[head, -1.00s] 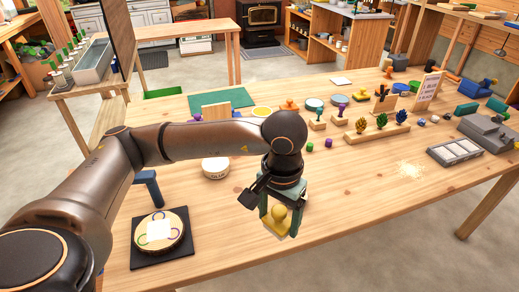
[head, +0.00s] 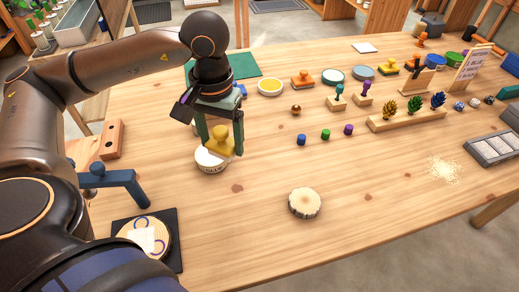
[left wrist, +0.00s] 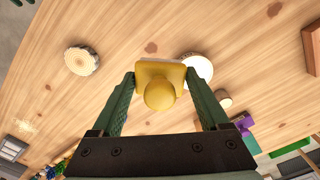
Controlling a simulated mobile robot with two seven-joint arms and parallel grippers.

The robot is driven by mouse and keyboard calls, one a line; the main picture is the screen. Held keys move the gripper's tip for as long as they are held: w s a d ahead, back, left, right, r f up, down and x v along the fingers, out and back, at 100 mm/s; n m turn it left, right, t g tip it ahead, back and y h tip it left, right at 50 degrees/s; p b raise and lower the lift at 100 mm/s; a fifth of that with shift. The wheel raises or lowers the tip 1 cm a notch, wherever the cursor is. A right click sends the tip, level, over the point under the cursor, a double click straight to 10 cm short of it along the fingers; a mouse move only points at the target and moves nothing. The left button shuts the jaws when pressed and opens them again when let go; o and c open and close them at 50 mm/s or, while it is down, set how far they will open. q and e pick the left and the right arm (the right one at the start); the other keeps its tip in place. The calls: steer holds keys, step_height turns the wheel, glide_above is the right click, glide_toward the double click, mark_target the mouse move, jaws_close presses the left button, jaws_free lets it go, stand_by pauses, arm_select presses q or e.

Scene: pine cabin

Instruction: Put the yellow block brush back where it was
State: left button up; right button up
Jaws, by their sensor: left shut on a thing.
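The yellow block brush (head: 220,141), with a round knob on a flat square block, is between the fingers of my left gripper (head: 222,150). My left gripper is shut on it, fingers pointing down. In the left wrist view the brush (left wrist: 160,94) sits between both green fingers (left wrist: 160,100). In the head view it overlaps a round white labelled tin (head: 208,163); whether they touch I cannot tell. In the left wrist view the tin (left wrist: 200,68) shows just beside the brush block. My right gripper is not in view.
A wood slice (head: 305,203) lies on the bare front table. A printed round (head: 150,238) sits on a black mat at lower left, near a blue stand (head: 110,178). An orange block brush (head: 302,79), a yellow dish (head: 270,87) and small colored pots (head: 326,134) stand farther back.

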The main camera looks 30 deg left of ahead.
arm_select(q)
steer(key=w+f+p, duration=0.1)
steer(key=w+f, duration=0.3)
steer(key=w, duration=0.4)
glide_above(260, 152)
steer(key=f, duration=0.4)
steer(key=shift+s+f, duration=0.35)
steer(key=shift+w+f, duration=0.25)
steer(key=shift+f, duration=0.1)
steer(key=shift+w+f, duration=0.15)
steer(key=shift+f, duration=1.7)
steer(key=o, duration=1.1)
steer(key=shift+c, duration=0.2)
step_height(260, 152, up, 12)
steer(key=shift+r, duration=0.2)
